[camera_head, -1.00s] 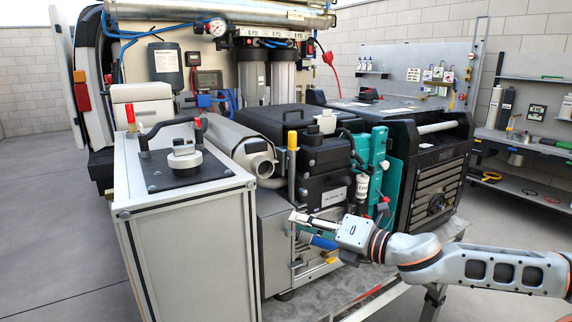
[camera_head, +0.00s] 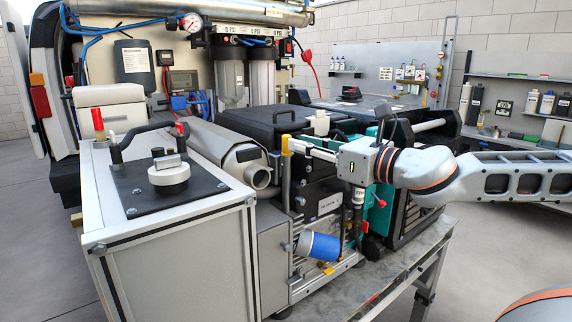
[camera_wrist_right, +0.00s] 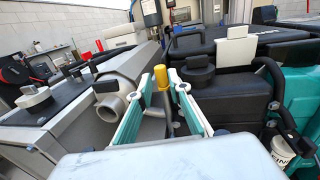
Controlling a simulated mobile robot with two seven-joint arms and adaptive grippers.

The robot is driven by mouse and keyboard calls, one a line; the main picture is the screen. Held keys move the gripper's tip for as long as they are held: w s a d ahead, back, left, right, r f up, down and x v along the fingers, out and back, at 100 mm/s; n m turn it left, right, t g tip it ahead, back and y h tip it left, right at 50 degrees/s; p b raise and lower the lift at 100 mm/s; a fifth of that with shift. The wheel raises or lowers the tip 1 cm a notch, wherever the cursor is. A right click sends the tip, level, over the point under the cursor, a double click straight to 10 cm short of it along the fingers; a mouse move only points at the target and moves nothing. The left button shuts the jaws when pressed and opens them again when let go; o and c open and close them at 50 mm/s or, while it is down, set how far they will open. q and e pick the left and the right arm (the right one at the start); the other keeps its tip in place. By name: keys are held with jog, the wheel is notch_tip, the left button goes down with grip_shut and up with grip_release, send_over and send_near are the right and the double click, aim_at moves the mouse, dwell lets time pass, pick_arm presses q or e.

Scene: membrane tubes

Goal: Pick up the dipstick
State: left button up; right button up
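The dipstick (camera_head: 286,146) stands upright at the front of the engine unit, with a yellow top. Its yellow top also shows in the wrist view (camera_wrist_right: 160,78), near the tips of my right gripper's fingers. The right gripper (camera_head: 290,145) comes in from the right, level with the yellow top. In the wrist view its two pale fingers with green inner faces are apart, one on each side of the yellow top; contact cannot be told. My left gripper is out of view.
A grey metal box with a black top (camera_head: 165,185) stands at the left. A silver cylinder (camera_head: 225,150) with an open pipe end lies just left of the dipstick. A blue cylinder (camera_head: 320,246) is below my right gripper. A green panel (camera_head: 381,215) stands behind my wrist.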

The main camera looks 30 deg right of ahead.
aim_at(286, 152)
jog(key=b+x, duration=0.2)
jog(key=x, duration=0.1)
jog(key=b+x, duration=0.1)
jog(key=x, duration=0.1)
jog(key=shift+w+f, duration=0.3)
jog(key=shift+f, duration=0.05)
jog(key=shift+w+b, duration=0.1)
jog(key=shift+b, duration=0.2)
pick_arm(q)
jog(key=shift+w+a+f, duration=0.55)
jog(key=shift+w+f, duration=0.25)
pick_arm(e)
jog(key=shift+r, duration=0.25)
